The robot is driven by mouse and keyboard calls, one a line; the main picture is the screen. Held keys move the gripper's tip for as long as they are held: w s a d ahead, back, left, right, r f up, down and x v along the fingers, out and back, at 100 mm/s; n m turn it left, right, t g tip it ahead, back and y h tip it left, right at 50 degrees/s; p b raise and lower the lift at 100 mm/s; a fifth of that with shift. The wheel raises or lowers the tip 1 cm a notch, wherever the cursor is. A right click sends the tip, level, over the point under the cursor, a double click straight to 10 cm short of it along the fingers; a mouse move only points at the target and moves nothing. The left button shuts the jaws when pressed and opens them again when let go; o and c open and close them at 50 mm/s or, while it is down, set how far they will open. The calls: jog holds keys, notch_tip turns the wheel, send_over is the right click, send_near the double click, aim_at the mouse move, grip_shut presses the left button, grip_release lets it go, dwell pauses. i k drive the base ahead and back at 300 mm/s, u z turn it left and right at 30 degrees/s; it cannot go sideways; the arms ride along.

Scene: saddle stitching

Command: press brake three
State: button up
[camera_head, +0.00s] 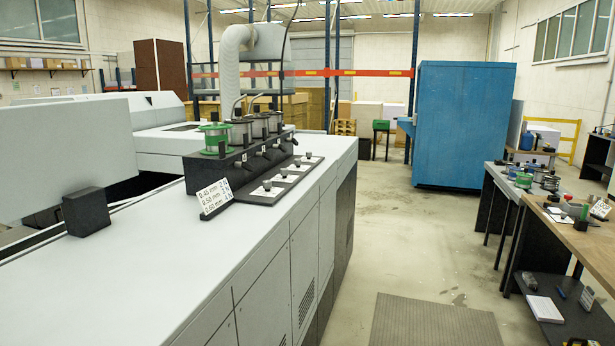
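A black wire stand (235,165) stands on the long grey machine, left of centre. A spool with green flanges (214,138) sits at its near end, with several grey spools (258,124) behind it. In front of the stand, a row of black knobs on white plates runs away from me: the nearest knob (267,185), then a second (283,172), a third (297,162) and the farthest (308,155). No numbers on them are readable, so I cannot tell which is brake three. My gripper is not in view.
A card with wire sizes (215,198) leans by the stand's near end. A black block (86,211) stands on the machine (150,270). A workbench (575,235) with spools and tools is at right, a blue cabinet (463,125) behind. The aisle floor (410,240) is clear, with a mat (435,322).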

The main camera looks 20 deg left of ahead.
aim_at(267, 156)
jog(key=i, duration=1.5)
jog(key=u, duration=1.45)
jog(key=k, duration=1.35)
